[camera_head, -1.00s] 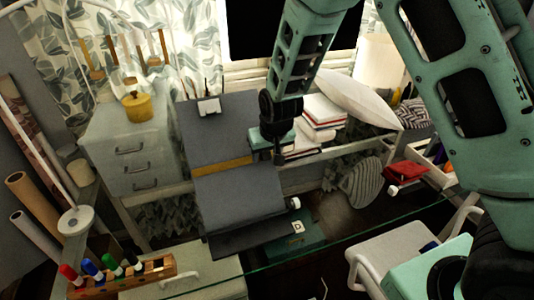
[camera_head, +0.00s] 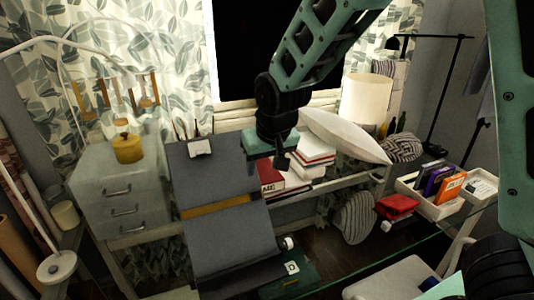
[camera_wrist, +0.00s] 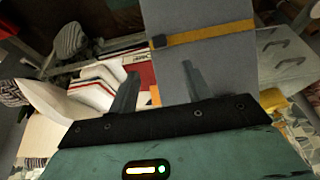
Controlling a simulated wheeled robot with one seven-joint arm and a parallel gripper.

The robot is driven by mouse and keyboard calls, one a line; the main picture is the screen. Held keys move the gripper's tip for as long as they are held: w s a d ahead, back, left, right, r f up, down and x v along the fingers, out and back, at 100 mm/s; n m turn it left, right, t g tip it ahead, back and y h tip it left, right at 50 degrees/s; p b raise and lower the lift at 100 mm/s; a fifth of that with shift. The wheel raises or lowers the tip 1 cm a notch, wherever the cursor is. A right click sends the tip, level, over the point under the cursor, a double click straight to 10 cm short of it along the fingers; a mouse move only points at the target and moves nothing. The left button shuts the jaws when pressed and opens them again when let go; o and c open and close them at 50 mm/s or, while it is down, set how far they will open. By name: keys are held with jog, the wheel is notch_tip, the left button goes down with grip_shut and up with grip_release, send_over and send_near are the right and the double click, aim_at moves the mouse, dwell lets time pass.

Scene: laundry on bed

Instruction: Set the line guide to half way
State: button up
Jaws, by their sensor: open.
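The line guide is a yellow bar (camera_head: 215,206) lying across a sloping dark grey board (camera_head: 225,240), with board showing above and below it. In the wrist view the guide (camera_wrist: 212,34) crosses the grey board (camera_wrist: 215,70) and has a small dark block at its left end. My gripper (camera_head: 281,165) is to the right of the board in the head view, higher in the picture than the guide. In the wrist view my gripper (camera_wrist: 159,85) is open, its two fingers apart and empty. One finger overlaps the board; the other is beyond its edge.
Stacked books (camera_head: 310,155) and a white pillow (camera_head: 345,135) lie right of the board. A grey drawer unit (camera_head: 120,185) with a yellow pot (camera_head: 127,147) stands left. A white tray (camera_head: 435,205) and red cloth (camera_head: 397,207) are farther right.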

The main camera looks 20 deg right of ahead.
jog(key=v, duration=0.3)
jog(key=shift+s+r, duration=0.1)
jog(key=shift+r, duration=0.15)
jog(key=s+a+f+n+g, duration=0.1)
jog(key=s+a+n+g, duration=0.1)
jog(key=s, duration=1.1)
jog(key=s+a+f+n+g, duration=0.2)
jog(key=s+a+n, duration=0.2)
jog(key=s, duration=0.9)
jog(key=shift+n+g, duration=0.3)
jog(key=shift+n, duration=0.4)
jog(key=shift+a, duration=0.15)
